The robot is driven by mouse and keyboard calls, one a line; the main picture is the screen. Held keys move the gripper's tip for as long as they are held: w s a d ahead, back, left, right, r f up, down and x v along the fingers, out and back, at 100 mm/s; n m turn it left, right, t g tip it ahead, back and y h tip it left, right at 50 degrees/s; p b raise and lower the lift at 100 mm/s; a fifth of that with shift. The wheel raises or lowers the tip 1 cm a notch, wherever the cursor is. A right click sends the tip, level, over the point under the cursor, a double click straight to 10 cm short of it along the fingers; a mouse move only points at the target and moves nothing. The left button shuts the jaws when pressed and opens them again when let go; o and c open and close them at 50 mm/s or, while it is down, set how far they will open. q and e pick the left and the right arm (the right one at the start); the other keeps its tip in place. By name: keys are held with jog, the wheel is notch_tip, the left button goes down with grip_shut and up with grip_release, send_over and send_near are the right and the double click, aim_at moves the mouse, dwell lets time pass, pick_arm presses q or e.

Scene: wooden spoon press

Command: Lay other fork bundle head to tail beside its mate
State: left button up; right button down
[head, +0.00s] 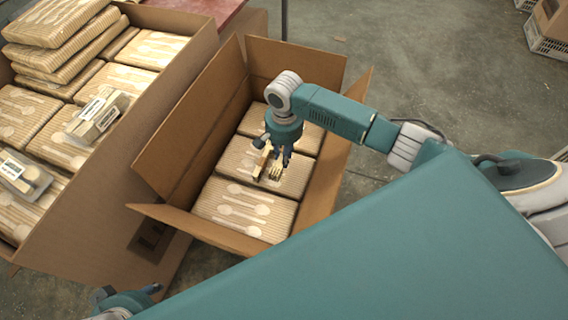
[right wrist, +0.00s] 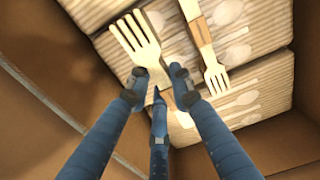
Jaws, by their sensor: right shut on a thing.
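My right gripper (head: 277,148) is low inside the open carton, over the middle spoon pack. It is shut on a pale wooden fork bundle (right wrist: 140,45), whose tines point to the top of the right wrist view. The mate fork bundle (right wrist: 205,45), with a brown band, lies on the packs just right of it, tines pointing the opposite way. A small gap shows between them in that view. Whether the held bundle touches the pack is unclear. My left gripper (head: 128,300) is at the bottom left edge, mostly cut off.
The carton (head: 165,150) has raised flaps and holds ribbed spoon packs (head: 245,208) in a row. A larger box (head: 165,105) at left holds stacked packs and labelled bundles (head: 95,118). White crates (head: 545,42) stand at the far right. Grey floor is clear behind.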

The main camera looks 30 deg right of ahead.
notch_tip(320, 180, down, 4)
jog(key=shift+f+b, duration=0.1)
jog(key=shift+b, duration=0.6)
pick_arm(q)
jog(key=shift+s+f, duration=0.1)
jog(key=shift+f, duration=0.2)
pick_arm(e)
jog(key=c, duration=1.5)
grip_release()
jog(key=shift+c, duration=0.2)
notch_tip(320, 180, up, 4)
jog(key=shift+r+p, duration=0.2)
jog(key=shift+p, duration=0.85)
notch_tip(320, 180, up, 7)
jog(key=shift+r+p, duration=0.2)
jog(key=shift+p, duration=1)
pick_arm(q)
jog(key=s+x, duration=0.1)
jog(key=x, duration=0.7)
jog(key=shift+f+g, duration=0.3)
jog(key=shift+f, duration=0.3)
pick_arm(e)
jog(key=shift+r, duration=0.2)
